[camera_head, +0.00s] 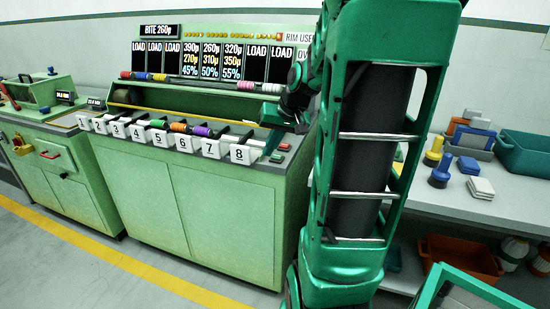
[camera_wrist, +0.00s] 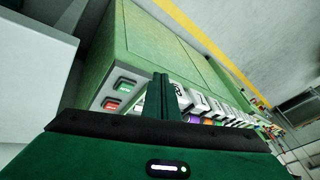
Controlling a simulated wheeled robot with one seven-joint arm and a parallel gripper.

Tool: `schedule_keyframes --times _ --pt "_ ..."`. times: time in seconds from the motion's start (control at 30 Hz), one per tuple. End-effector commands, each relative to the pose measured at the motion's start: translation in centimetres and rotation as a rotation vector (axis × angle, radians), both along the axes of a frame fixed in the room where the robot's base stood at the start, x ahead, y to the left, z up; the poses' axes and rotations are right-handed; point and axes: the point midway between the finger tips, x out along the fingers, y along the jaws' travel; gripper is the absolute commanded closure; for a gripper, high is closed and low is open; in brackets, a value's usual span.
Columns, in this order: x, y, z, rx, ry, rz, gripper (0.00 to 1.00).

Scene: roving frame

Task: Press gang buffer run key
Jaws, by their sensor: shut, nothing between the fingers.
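The gang buffer is the green cabinet (camera_head: 190,205) with a row of numbered white blocks along its front. At its right end, beside block 8 (camera_head: 246,154), are a green key (camera_head: 277,157) and a red key (camera_head: 284,147). In the wrist view the green key (camera_wrist: 125,86) and the red key (camera_wrist: 111,104) lie left of my fingers. Their labels are too small to read. My gripper (camera_head: 267,153) is shut and empty, fingers pointing down between block 8 and the keys. The fingers also show in the wrist view (camera_wrist: 162,80). I cannot tell their height above the top.
A display board (camera_head: 210,58) stands along the cabinet's back. Colored rollers (camera_head: 180,127) lie behind the numbered blocks. A grey bench (camera_head: 470,205) at right holds a teal bin (camera_head: 525,155) and small tools. Floor in front is clear.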

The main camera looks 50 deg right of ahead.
Motion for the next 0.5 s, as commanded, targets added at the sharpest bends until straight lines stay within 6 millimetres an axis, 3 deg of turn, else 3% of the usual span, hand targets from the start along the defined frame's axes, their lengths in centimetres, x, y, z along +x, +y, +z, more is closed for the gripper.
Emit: schedule_keyframes --times 0.03,0.2,0.33,0.5 --pt "1.1 -2.3 0.1 0.010 -0.045 -0.027 1.00" --pt "4.3 -7.7 1.4 0.039 -0.203 -0.077 1.00" --pt "5.4 -10.3 2.2 0.055 -0.283 -0.102 1.00" --pt "5.8 -11.5 2.7 0.063 -0.322 -0.114 1.00"
